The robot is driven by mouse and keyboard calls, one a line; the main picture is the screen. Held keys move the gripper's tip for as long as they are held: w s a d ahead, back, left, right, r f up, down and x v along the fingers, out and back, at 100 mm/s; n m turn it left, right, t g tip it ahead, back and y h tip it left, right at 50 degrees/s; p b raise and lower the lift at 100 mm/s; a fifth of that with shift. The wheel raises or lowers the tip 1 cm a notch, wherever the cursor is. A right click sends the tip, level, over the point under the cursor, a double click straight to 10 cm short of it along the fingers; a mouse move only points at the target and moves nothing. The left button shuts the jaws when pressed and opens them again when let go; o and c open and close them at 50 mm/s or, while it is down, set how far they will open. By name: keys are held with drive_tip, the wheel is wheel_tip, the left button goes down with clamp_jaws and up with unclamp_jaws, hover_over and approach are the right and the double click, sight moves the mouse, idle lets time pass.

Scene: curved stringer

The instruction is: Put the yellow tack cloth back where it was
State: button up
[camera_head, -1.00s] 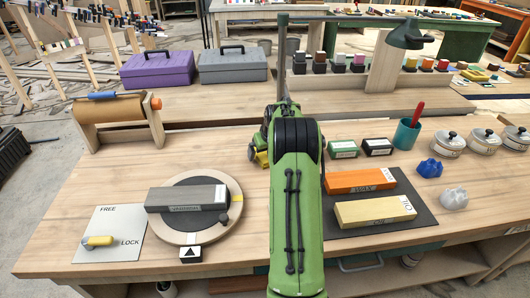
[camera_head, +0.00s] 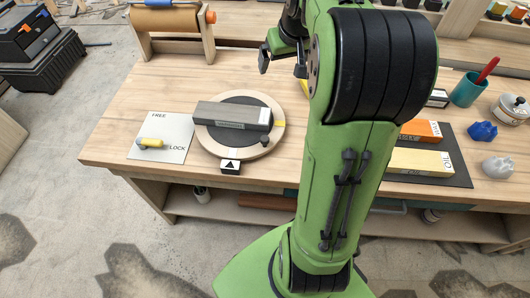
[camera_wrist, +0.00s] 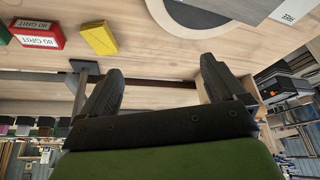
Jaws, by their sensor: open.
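A flat yellow block-like piece, which looks like the tack cloth (camera_wrist: 100,38), lies on the wooden bench top in the wrist view, beside red and green boxes. In the head view my arm hides most of it; only a sliver of yellow shows. My gripper (camera_head: 282,65) is open over the back part of the bench, left of my arm. In the wrist view the space between the fingers of my gripper (camera_wrist: 160,70) is empty. The yellow piece lies apart from the fingers, off to the left.
A round turntable (camera_head: 275,120) carries a grey block (camera_head: 232,114). A FREE/LOCK plate (camera_head: 174,128) with a yellow handle is left of it. Orange and yellow stones (camera_head: 420,160) lie on a dark mat at right. A red box (camera_wrist: 36,34) is near the cloth.

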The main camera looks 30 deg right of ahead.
drive_tip(key=s+a+r+n, duration=0.2)
drive_tip(key=s+a+r, duration=0.1)
drive_tip(key=s+a, duration=1.05)
drive_tip(key=s+a+f+n+y, duration=0.1)
drive_tip(key=s+a+f, duration=0.2)
drive_tip(key=s+a, duration=0.3)
drive_tip(key=shift+s+a+f+t, duration=0.35)
drive_tip(key=shift+s+a+t, duration=0.05)
drive_tip(key=shift+s, duration=0.55)
wheel_tip(320, 180, up, 10)
drive_tip(key=p, duration=1)
drive_tip(key=shift+r, duration=0.25)
